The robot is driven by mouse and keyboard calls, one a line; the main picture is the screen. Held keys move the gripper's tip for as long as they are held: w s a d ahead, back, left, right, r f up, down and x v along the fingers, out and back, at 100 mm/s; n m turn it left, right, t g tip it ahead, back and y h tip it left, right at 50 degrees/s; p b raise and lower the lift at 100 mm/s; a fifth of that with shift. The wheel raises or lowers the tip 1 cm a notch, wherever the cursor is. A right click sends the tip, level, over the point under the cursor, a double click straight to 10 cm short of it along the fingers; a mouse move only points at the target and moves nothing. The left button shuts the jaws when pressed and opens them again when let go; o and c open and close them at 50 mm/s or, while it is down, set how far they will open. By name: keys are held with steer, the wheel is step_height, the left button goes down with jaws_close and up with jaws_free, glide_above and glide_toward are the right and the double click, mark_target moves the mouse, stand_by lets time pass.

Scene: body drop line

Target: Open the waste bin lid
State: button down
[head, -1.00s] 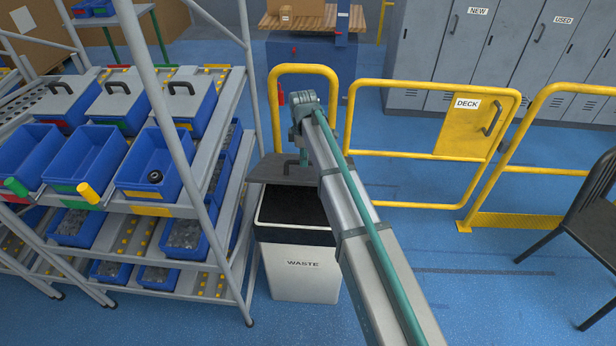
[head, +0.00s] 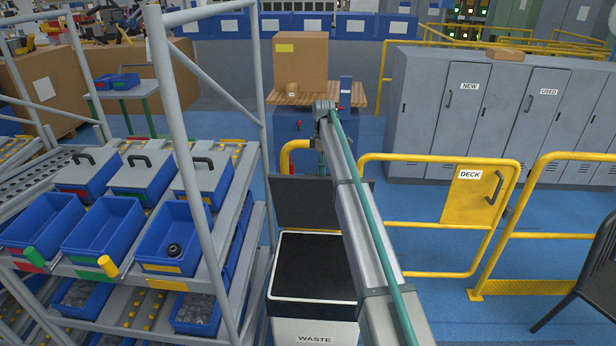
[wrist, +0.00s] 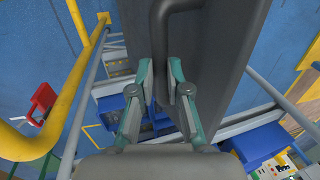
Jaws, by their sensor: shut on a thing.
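The white waste bin (head: 313,330) stands at the lower middle of the head view, marked WASTE, with its dark interior showing from above. Its dark grey lid (head: 300,203) stands steeply raised at the bin's back edge. My gripper, in the wrist view (wrist: 163,75), is shut on the lid's dark curved handle (wrist: 160,35). The lid's flat face (wrist: 205,60) fills the middle of that view behind the fingers. In the head view my arm hides the right part of the lid and most of the gripper.
A flow rack with blue bins (head: 103,232) stands close on the left of the waste bin. A yellow rail with a DECK gate (head: 470,205) stands to the right. A blue cabinet with a wooden top (head: 290,98) is behind the lid.

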steer(key=shift+w+d+f, duration=0.15)
steer(key=shift+w+f, duration=0.35)
steer(key=shift+f, duration=0.3)
steer(key=shift+s, duration=0.1)
steer(key=c, duration=1.4)
jaws_free()
steer(key=shift+f, duration=0.1)
steer(key=o, duration=0.3)
steer(key=shift+w+f+g, duration=0.3)
steer(key=shift+w+f, duration=0.15)
steer(key=shift+w, duration=0.2)
steer(key=s+v, duration=0.1)
steer(key=v, duration=0.7)
steer(key=shift+r, duration=0.25)
